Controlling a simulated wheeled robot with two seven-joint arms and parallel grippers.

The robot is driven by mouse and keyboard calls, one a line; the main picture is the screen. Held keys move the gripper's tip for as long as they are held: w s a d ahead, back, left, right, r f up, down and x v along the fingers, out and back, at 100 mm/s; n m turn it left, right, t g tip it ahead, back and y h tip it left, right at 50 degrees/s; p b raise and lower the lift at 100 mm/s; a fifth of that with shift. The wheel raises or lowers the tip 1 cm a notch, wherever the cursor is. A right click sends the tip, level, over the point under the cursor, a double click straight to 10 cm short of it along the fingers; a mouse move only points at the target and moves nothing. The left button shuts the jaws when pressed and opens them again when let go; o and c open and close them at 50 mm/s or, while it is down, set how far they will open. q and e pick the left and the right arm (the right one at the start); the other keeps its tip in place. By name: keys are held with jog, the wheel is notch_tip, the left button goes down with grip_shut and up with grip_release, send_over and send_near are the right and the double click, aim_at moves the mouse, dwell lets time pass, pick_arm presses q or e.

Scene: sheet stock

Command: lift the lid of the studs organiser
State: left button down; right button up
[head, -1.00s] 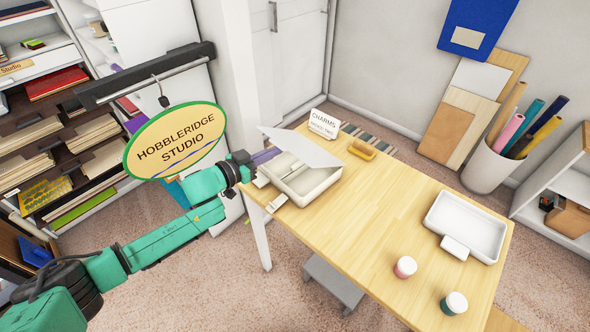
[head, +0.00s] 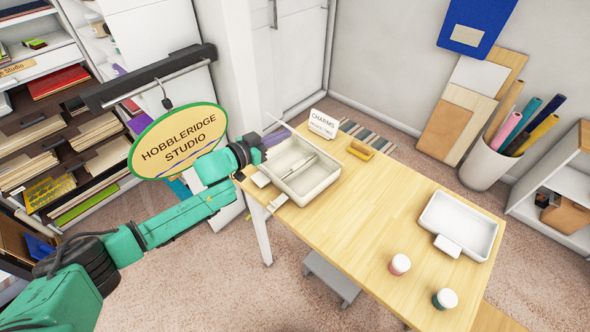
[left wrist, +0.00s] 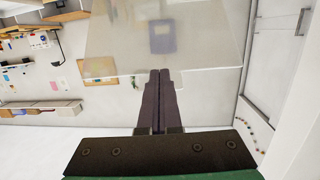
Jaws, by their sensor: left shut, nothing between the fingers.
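A cream shallow box (head: 326,180), which I take to be the organiser, sits at the left end of the wooden table. I cannot read its label. Its lid (head: 281,124) stands raised at the far left side, seen nearly edge-on. In the left wrist view the lid is a pale translucent panel (left wrist: 205,40). A pale, narrow item or divider lies inside the box. My left gripper (head: 278,138) is shut and empty, at the lid's near side. Its fingertips (left wrist: 159,72) overlap the lid's lower edge; contact is unclear. My right gripper is out of view.
A white tray (head: 428,217) lies at the table's right. Two small jars (head: 400,264) stand near the front edge. A "CHARMS" card (head: 323,124) and a yellow object (head: 360,150) sit behind the box. A hanging oval sign (head: 165,150) is close to my left arm.

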pick_arm(q)
jog(key=shift+r, duration=0.1)
jog(key=shift+w+d+r+p, duration=0.45)
jog(key=shift+w+d+r, duration=0.9)
jog(key=shift+w+d, duration=0.15)
jog(key=shift+w+d+r, duration=0.9)
jog(key=shift+w+d, duration=0.1)
jog(key=shift+w, duration=0.05)
jog(key=w+d+r+b, duration=0.1)
jog(key=w+d+b, duration=0.4)
jog(key=w, duration=0.1)
jog(key=shift+d+r, duration=0.2)
jog(key=shift+d, duration=0.2)
